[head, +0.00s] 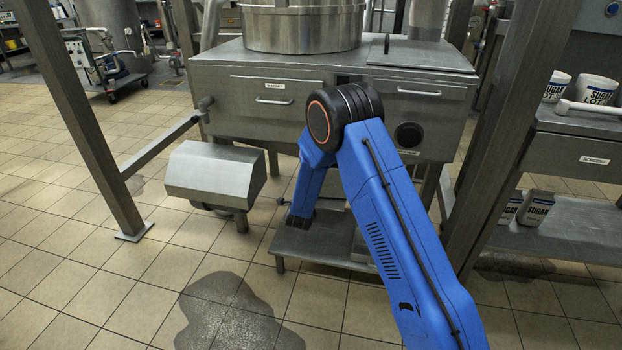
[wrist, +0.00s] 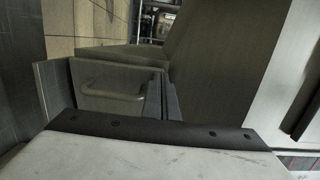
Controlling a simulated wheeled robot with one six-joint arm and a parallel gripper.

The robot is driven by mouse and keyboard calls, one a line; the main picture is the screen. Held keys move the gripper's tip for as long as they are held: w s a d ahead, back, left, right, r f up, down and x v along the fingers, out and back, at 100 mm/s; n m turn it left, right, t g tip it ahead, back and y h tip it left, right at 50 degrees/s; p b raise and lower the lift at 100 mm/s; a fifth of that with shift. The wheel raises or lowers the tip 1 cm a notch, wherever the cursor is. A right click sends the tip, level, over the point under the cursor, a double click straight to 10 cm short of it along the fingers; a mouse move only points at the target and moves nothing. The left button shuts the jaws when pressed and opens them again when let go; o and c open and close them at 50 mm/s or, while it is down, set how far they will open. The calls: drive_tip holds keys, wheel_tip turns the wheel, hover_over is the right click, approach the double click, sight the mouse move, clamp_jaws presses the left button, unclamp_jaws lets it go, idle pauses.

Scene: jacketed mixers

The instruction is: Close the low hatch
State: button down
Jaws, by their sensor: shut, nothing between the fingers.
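In the wrist view a flat grey metal panel with a bar handle (wrist: 112,95) lies just beyond my gripper; it looks like the low hatch, but I cannot tell how far it stands open. My gripper (wrist: 163,92) is shut and empty, its fingers close to the panel's right end. I cannot tell whether they touch it. In the head view my blue arm reaches down in front of the steel mixer cabinet (head: 230,72). It hides part of the cabinet's lower area, and my fingertips do not show clearly there.
A metal hood (head: 215,170) stands left of my arm and a low metal platform (head: 310,245) lies beneath it. Steel posts (head: 85,125) flank the cabinet. A side table (head: 580,125) with sugar tubs is at right. The tiled floor at left is open, with a dark wet patch (head: 235,315).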

drive_tip(key=shift+w, duration=1.2)
drive_tip(key=shift+w+r, duration=0.1)
drive_tip(key=shift+r, duration=0.1)
